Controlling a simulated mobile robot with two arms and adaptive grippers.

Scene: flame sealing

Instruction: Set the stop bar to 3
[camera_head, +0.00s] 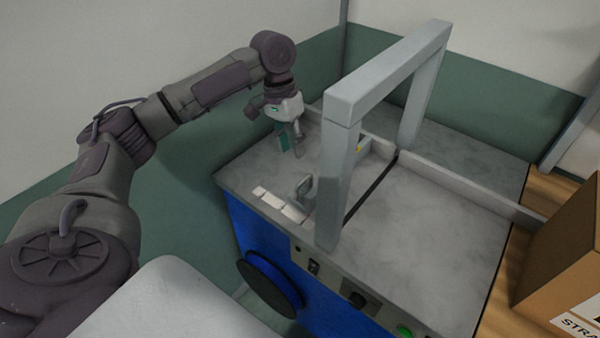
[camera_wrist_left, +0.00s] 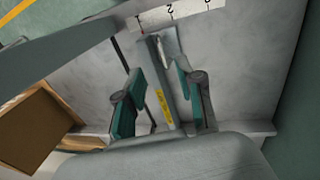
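The grey stop bar (camera_wrist_left: 161,82) has a yellow label and lies on the machine's table top. In the wrist view its upper end is by the white scale (camera_wrist_left: 187,10), closest to the 2, with the 3 farther right. In the head view its upright bracket (camera_head: 305,188) shows beside the white scale plates (camera_head: 268,198), and the arch leg hides part of the bar. My left gripper (camera_head: 291,150) hangs over the left part of the table. Its teal fingers (camera_wrist_left: 160,98) are apart, with the bar visible between them. I cannot tell their height above it. My right gripper is out of view.
A grey arch (camera_head: 390,70) stands over the table top (camera_head: 440,220), right of my left gripper. A low wall runs along the back. A cardboard box (camera_head: 560,260) stands at the right. Control buttons (camera_head: 403,330) line the blue front. The table's right half is clear.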

